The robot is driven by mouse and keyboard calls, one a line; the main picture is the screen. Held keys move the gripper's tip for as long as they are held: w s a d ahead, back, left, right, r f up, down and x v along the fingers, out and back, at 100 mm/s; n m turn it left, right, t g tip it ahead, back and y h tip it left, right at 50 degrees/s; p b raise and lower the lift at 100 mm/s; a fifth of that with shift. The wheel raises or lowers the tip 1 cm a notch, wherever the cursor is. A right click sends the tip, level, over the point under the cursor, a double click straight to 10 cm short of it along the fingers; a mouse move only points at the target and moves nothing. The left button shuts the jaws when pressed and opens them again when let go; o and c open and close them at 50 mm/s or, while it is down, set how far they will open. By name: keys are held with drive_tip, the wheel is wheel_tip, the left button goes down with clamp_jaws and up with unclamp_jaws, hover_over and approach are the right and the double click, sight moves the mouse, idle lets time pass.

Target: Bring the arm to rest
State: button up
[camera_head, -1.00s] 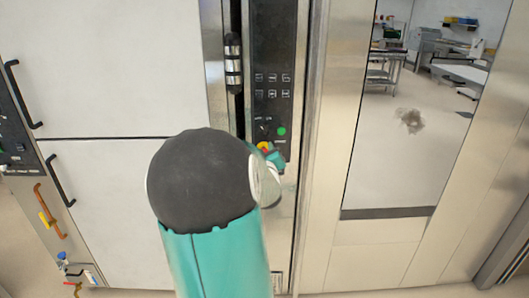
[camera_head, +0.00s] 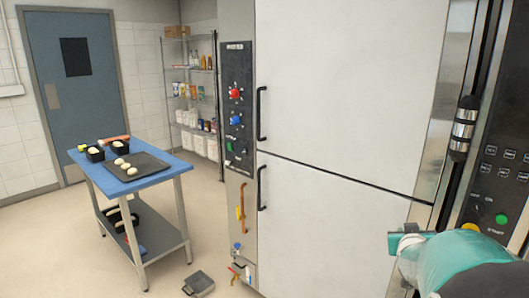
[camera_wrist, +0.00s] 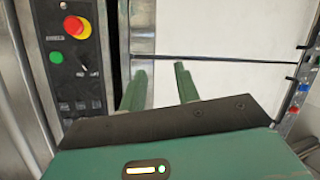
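My gripper (camera_wrist: 162,78) shows in the wrist view with its two green fingers apart and nothing between them. The fingers point toward the white oven front (camera_wrist: 225,85). A control panel (camera_wrist: 75,65) with a red knob on a yellow ring (camera_wrist: 76,27) and a green button (camera_wrist: 56,57) is left of the fingers. In the head view my teal and dark arm is at the lower right, in front of the dark control panel (camera_head: 497,165). I cannot make out the fingers there.
Two white oven doors (camera_head: 345,85) with black handles stand right of centre. A blue-topped table (camera_head: 165,178) at the left holds a dark tray (camera_head: 150,169) with dough pieces and black tins. A shelf rack (camera_head: 200,85) and blue door (camera_head: 80,130) are behind. Floor around the table is mostly clear.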

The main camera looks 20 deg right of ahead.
drive_tip(key=w+a+n+y, duration=0.3)
drive_tip(key=a+y, duration=0.4)
drive_tip(key=a, duration=1.7)
drive_tip(key=s+a+n+g+y, duration=0.1)
drive_tip(key=s+a+g+y, duration=0.1)
drive_tip(key=s+a, duration=0.4)
drive_tip(key=s+a+n+g+y, duration=0.1)
drive_tip(key=s+a, duration=0.5)
drive_tip(key=a, duration=0.6)
drive_tip(key=shift+s+a+n+g+y, duration=0.4)
drive_tip(key=shift+n+g, duration=0.1)
drive_tip(key=shift+n, duration=0.2)
drive_tip(key=shift+d, duration=0.2)
